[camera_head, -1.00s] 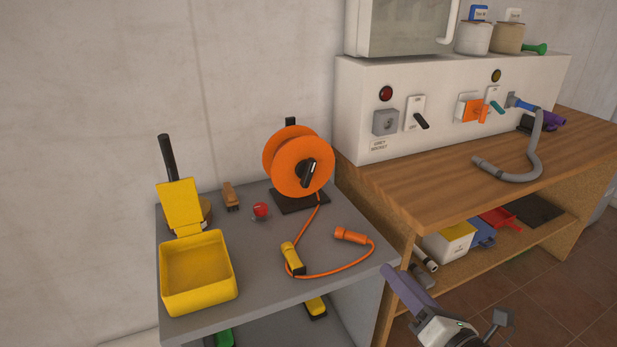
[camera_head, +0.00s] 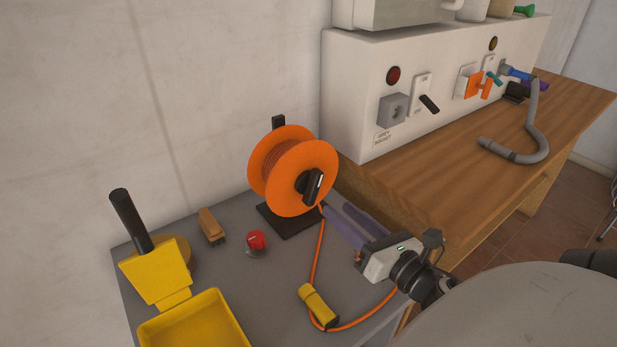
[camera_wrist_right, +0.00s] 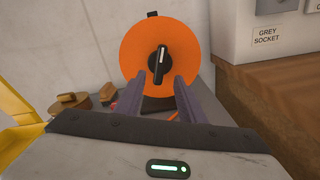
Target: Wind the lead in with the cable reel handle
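The orange cable reel (camera_head: 275,172) stands on its black base on the grey bench. Its black handle (camera_head: 314,186) with a white stripe sits at the hub, upright in the right wrist view (camera_wrist_right: 158,66). The orange lead (camera_head: 319,252) runs down from the reel and curves over the bench past a yellow connector (camera_head: 318,305). My right gripper (camera_head: 335,207) has purple fingers spread apart, empty, just in front of and below the handle. In the wrist view the handle shows between and beyond the fingertips. My left gripper is out of view.
The white socket panel (camera_head: 358,105) and wooden worktop (camera_head: 450,172) stand close on the right.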

